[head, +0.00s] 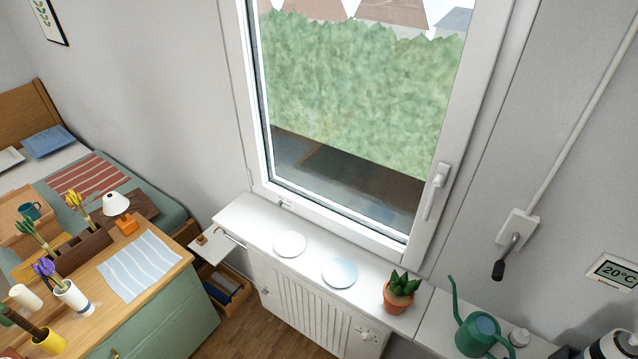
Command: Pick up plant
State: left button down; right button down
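A green succulent plant (405,281) stands upright in a terracotta pot (398,299). The pot sits near the right end of the white windowsill (262,222), below the window. Nothing is touching the plant. Neither of my grippers shows in the head view, so I cannot tell their state.
Two round plates, one white (289,243) and one bluish (340,272), lie left of the pot. A green watering can (478,334) stands to its right. A radiator (310,309) is below the sill.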

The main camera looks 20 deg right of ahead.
aim_at(397, 293)
jog(key=z, duration=0.3)
jog(key=k, duration=0.3)
jog(key=z, duration=1.05)
